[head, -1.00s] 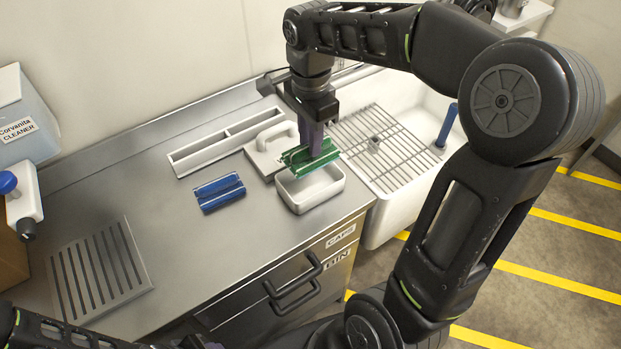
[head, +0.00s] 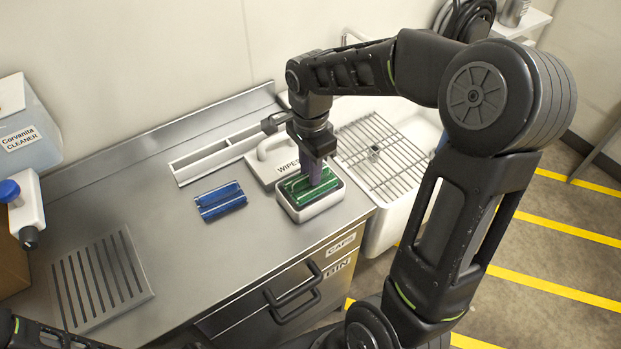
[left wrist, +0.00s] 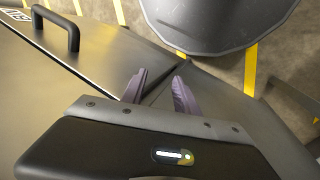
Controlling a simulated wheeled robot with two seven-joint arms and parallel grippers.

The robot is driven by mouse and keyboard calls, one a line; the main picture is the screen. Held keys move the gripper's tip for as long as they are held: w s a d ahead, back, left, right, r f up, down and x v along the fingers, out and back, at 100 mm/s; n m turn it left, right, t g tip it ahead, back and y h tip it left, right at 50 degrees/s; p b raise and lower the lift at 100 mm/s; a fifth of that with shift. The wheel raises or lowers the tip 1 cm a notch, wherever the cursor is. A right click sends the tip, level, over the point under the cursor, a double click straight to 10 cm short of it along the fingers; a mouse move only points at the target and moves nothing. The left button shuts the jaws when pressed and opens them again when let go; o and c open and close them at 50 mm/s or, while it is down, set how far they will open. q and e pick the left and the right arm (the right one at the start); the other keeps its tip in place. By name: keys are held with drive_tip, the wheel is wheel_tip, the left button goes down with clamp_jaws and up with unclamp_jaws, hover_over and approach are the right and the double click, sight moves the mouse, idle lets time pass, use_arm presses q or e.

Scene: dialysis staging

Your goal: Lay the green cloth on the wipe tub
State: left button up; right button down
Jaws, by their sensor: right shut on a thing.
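The green cloth (head: 296,187), folded with ridges, sits within the rim of the white open wipe tub (head: 318,207) near the counter's right front. My right gripper (head: 313,180) points down over the tub and is shut on the cloth; its fingertips are partly hidden by the cloth. The tub's lid (head: 272,163), with a handle and a WIPES label, lies flat behind the tub. In the left wrist view my left gripper (left wrist: 158,88) is open and empty, with its fingers apart.
A blue folded cloth (head: 220,201) lies left of the tub. A divided white tray (head: 215,155) stands behind. A slotted plate (head: 100,280) is at left, a wire-racked sink (head: 385,160) at right. Bare counter lies between plate and blue cloth.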

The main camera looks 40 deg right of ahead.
drive_tip(key=shift+f, duration=1.8)
drive_tip(key=shift+f, duration=0.2)
drive_tip(key=c, duration=1.3)
unclamp_jaws()
drive_tip(key=shift+o, duration=0.2)
drive_tip(key=shift+r, duration=0.2)
wheel_tip(320, 180, up, 12)
drive_tip(key=shift+r, duration=0.1)
